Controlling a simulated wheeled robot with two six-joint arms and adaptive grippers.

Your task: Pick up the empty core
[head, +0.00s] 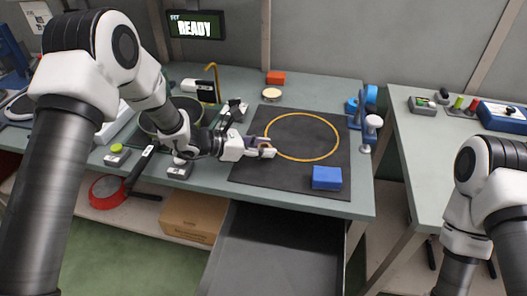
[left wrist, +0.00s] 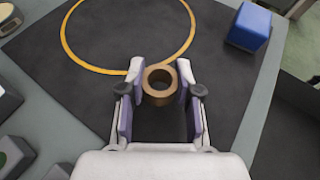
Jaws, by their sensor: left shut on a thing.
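The empty core is a short brown ring (left wrist: 159,86) with an open hole, seen from above in the left wrist view. My left gripper (left wrist: 160,80) has one finger on each side of it and is shut on it. In the head view my left gripper (head: 262,147) is over the left part of the black mat (head: 250,172), by the yellow circle (head: 300,158). The core is mostly hidden by the fingers there. I cannot tell whether it touches the mat. My right arm shows at the right edge of the head view, but its gripper is out of view.
A blue block (head: 326,178) sits on the mat's front right. A dark round pan (head: 172,118) is left of the gripper. Blue-and-white items (head: 368,118) stand right of the mat. An open drawer (head: 275,250) lies below the front edge.

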